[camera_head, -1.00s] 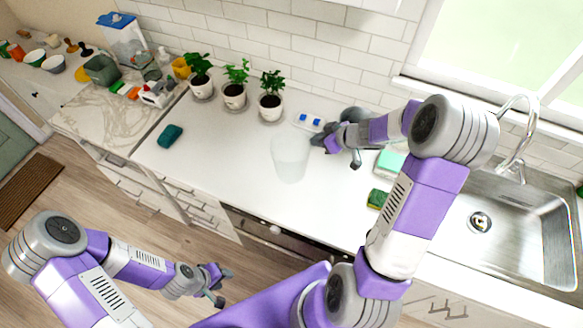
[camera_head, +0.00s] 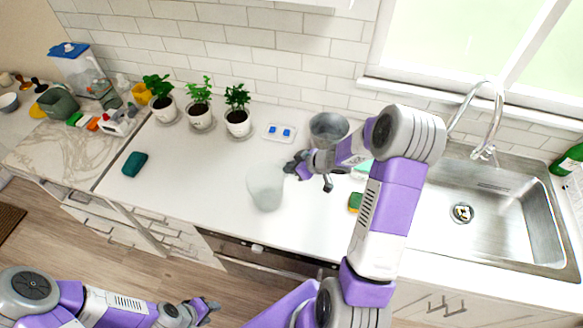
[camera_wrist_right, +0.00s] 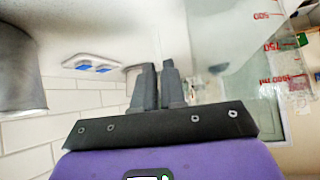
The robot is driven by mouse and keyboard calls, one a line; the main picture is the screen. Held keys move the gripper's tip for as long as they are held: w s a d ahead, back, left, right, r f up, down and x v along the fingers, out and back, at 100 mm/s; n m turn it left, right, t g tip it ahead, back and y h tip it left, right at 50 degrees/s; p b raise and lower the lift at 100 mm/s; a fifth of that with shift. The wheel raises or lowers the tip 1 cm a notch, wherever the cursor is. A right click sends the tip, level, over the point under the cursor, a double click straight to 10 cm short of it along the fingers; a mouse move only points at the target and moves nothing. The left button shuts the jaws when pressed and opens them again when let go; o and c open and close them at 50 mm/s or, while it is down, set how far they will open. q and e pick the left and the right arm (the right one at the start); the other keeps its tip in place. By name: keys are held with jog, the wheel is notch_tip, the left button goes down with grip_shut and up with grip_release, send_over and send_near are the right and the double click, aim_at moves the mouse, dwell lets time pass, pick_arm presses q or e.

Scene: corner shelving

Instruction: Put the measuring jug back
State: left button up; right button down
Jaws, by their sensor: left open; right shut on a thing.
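The measuring jug (camera_head: 266,188) is clear and pale, seen above the white worktop in the head view. Whether its base touches the worktop I cannot tell. My right gripper (camera_head: 292,167) is shut on it at its right side. In the right wrist view the two dark fingers (camera_wrist_right: 159,78) are close together, and the jug's clear wall with red scale marks (camera_wrist_right: 278,50) fills the right side. The exact grip point is unclear. My left gripper (camera_head: 208,306) is open and empty, low in the head view, in front of the worktop.
A grey metal pot (camera_head: 328,127) stands behind my right wrist, beside a white tray with blue pieces (camera_head: 280,132). Potted plants (camera_head: 199,112) line the wall. A teal sponge (camera_head: 135,163) lies left. The sink (camera_head: 490,210) is right. The worktop between sponge and jug is clear.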

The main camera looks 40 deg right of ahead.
jog(key=shift+f, duration=0.15)
jog(key=c, duration=1.2)
grip_release()
jog(key=p+v, duration=0.4)
jog(key=v, duration=0.8)
